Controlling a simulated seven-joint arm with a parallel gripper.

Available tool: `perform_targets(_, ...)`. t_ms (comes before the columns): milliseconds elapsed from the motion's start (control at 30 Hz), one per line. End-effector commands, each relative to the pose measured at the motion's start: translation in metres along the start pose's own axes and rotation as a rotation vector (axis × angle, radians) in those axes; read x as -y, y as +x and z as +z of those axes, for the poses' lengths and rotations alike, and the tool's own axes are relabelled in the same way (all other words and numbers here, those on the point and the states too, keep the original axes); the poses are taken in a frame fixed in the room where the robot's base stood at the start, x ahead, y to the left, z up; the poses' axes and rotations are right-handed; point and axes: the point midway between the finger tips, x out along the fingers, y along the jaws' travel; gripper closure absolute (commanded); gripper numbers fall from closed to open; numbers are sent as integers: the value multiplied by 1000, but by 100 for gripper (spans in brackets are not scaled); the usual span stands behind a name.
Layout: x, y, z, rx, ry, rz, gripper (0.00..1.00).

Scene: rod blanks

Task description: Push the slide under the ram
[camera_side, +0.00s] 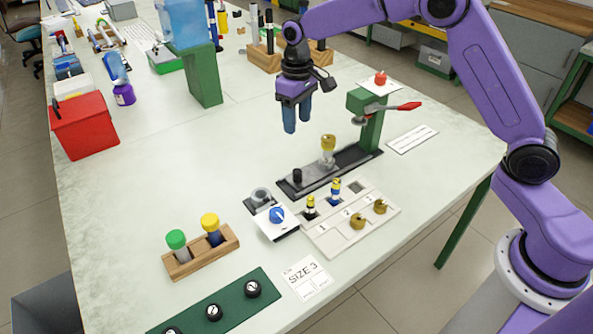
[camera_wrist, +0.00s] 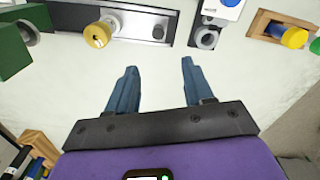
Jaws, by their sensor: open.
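The slide (camera_side: 312,178) is a grey plate in a dark track (camera_side: 357,157), with a black knob (camera_side: 297,176) at its left end. A gold-topped piece (camera_side: 328,148) stands upright on it, left of the press. The ram (camera_side: 360,119) hangs from the head of a green press (camera_side: 370,125) with a red lever (camera_side: 405,106). In the wrist view the gold piece (camera_wrist: 97,35) and black knob (camera_wrist: 158,32) show ahead of the fingers. My gripper (camera_side: 296,128) is open and empty, above the table on the far side of the track; it also shows in the wrist view (camera_wrist: 158,65).
In front of the track are a white tray (camera_side: 320,238) with small parts, a blue-dial device (camera_side: 277,216) and a wooden rack (camera_side: 205,255). A green stand (camera_side: 203,75) with a blue tank and a red box (camera_side: 85,127) stand to the left. Table between them is clear.

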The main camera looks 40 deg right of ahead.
Motion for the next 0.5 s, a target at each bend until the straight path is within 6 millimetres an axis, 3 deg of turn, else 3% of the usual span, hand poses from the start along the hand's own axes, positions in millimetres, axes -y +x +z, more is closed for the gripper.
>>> perform_targets(267,-5,22,-5,4,16,0,48)
perform_targets(500,-5,65,-4,4,15,0,48)
